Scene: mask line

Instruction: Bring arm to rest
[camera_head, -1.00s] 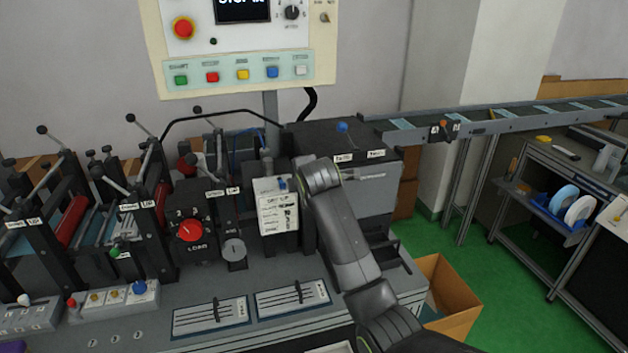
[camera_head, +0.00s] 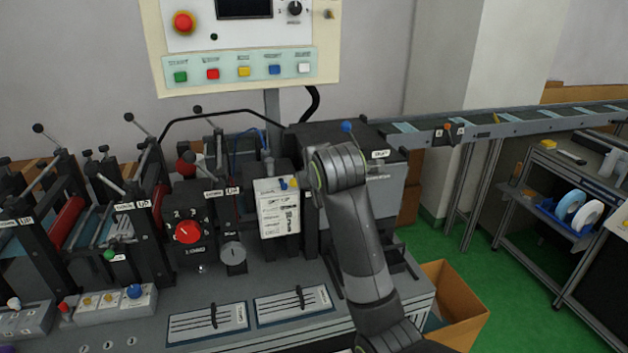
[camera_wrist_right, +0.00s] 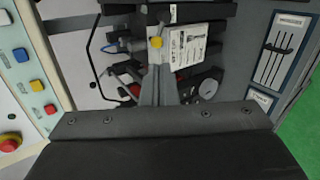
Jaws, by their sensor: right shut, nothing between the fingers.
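My right arm (camera_head: 355,230) comes in from the bottom right of the head view and rises in front of the machine. Its rounded wrist is up beside the white label plate (camera_head: 279,210), and it hides part of the dark box behind. My right gripper is hidden behind the wrist in the head view. In the right wrist view the right gripper (camera_wrist_right: 159,75) shows as narrow grey fingers, shut and empty, pointing towards the machine. The label plate (camera_wrist_right: 190,43) lies beyond them. My left gripper is not in view.
A control panel (camera_head: 240,68) stands above the machine. Levers and red rollers fill the left. Slider plates (camera_head: 208,322) lie in front. A conveyor (camera_head: 480,131) runs right. A cardboard box (camera_head: 455,300) stands on the green floor, beside a workbench with tape rolls.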

